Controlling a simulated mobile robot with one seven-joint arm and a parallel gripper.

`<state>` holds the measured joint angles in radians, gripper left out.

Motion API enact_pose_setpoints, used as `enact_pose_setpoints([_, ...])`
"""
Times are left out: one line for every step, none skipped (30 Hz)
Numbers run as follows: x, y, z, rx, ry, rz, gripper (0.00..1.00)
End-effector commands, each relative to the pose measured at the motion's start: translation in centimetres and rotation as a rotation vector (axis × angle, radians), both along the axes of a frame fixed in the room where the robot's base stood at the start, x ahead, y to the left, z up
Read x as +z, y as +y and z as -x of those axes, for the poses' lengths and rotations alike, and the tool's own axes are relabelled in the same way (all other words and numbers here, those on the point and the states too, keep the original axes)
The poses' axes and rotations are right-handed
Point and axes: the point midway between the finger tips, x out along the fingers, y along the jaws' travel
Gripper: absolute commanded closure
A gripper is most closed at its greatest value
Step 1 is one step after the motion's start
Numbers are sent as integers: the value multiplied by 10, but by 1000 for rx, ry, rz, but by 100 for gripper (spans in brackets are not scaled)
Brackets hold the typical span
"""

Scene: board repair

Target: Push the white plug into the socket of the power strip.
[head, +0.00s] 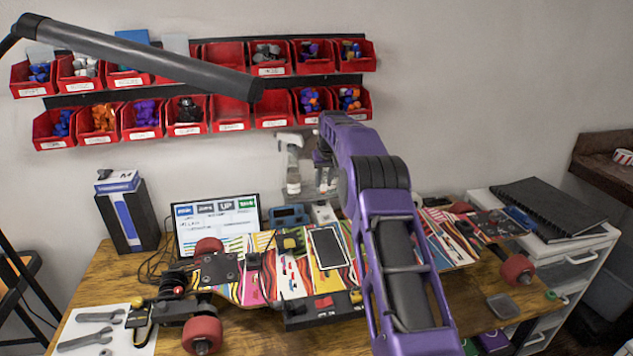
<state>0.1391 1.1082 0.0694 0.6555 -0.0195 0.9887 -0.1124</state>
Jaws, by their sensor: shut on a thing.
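My purple arm reaches up from the bottom right and bends over the workbench. Its far end (323,152) hangs in front of the wall, above the back of the bench. The fingers of my gripper are hidden or too small to make out, and so is anything between them. I cannot make out the white plug.
A colourful skateboard deck (270,283) with red wheels fills the wooden bench (95,280). A blue device (290,216), a screen (217,228) and a dark box (127,220) stand behind it. Red bins (231,113) hang on the wall. A dark lamp tube (150,60) crosses the upper left.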

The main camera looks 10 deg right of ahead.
Motion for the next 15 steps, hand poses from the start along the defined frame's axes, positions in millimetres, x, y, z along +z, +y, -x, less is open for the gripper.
enact_pose_setpoints([0, -4, 0, -1, 0, 0, 100])
enact_pose_setpoints([0, -6, 0, -1, -1, 0, 100])
enact_pose_setpoints([0, -8, -1, -1, -1, 0, 100])
enact_pose_setpoints([0, -10, -1, -1, -1, 0, 100])
enact_pose_setpoints([0, -11, -1, -1, -1, 0, 100])
enact_pose_setpoints([0, -12, -1, 0, -1, 0, 100])
enact_pose_setpoints([0, -13, -1, 0, -1, 0, 100])
enact_pose_setpoints([0, -13, -1, 0, -1, 0, 100])
enact_pose_setpoints([0, -13, -1, 0, -1, 0, 100])
enact_pose_setpoints([0, -13, -1, 0, -1, 0, 100])
enact_pose_setpoints([0, -13, -1, 0, 0, 0, 100])
enact_pose_setpoints([0, -13, -1, 0, 0, 0, 100])
enact_pose_setpoints([0, -13, -1, 0, 0, 0, 100])
enact_pose_setpoints([0, -13, -1, 0, 0, 0, 100])
enact_pose_setpoints([0, -13, -1, 0, 0, 0, 100])
